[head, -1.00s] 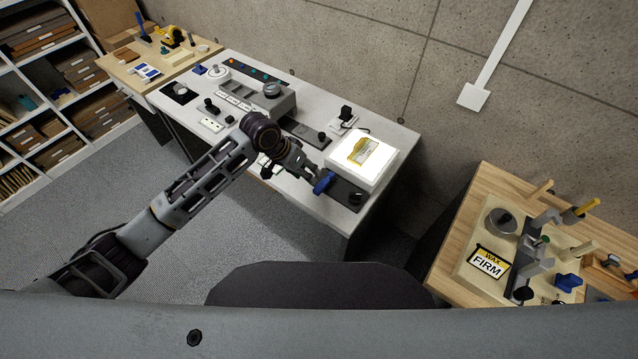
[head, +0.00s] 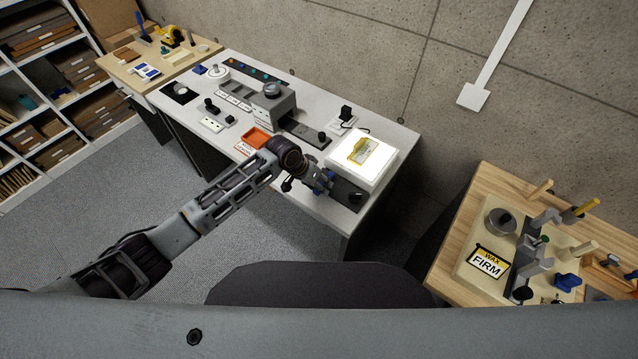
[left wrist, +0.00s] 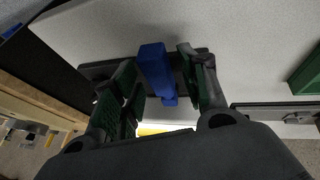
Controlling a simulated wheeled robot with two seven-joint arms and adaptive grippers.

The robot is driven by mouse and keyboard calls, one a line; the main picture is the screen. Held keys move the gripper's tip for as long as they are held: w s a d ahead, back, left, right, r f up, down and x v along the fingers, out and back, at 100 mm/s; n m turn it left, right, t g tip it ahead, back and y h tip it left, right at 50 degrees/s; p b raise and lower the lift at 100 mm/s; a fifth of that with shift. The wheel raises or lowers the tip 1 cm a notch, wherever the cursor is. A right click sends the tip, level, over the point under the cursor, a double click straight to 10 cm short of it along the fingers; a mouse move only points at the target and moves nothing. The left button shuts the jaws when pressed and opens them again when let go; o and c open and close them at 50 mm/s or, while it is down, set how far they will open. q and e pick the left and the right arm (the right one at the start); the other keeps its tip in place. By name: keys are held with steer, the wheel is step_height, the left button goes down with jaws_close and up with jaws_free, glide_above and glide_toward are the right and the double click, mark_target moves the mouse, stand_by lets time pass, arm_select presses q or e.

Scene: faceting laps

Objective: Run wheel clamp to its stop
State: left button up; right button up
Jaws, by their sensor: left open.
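A blue handle (left wrist: 155,68), which seems to belong to the wheel clamp, stands on a dark base plate (head: 349,196) at the near right end of the white bench. My left gripper (left wrist: 160,78) is open, with one finger on each side of the blue handle. Gaps show beside the handle, more clearly on the left; contact cannot be told. In the head view my left gripper (head: 322,182) hides most of the handle. My right gripper is not in view.
A white lit box (head: 377,166) with a yellow label stands just behind the base plate. A grey control box (head: 280,104) and an orange tray (head: 254,138) are further left on the bench. A wooden table (head: 448,268) with clamps stands at right.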

arm_select(q)
jaws_close()
stand_by(0.4)
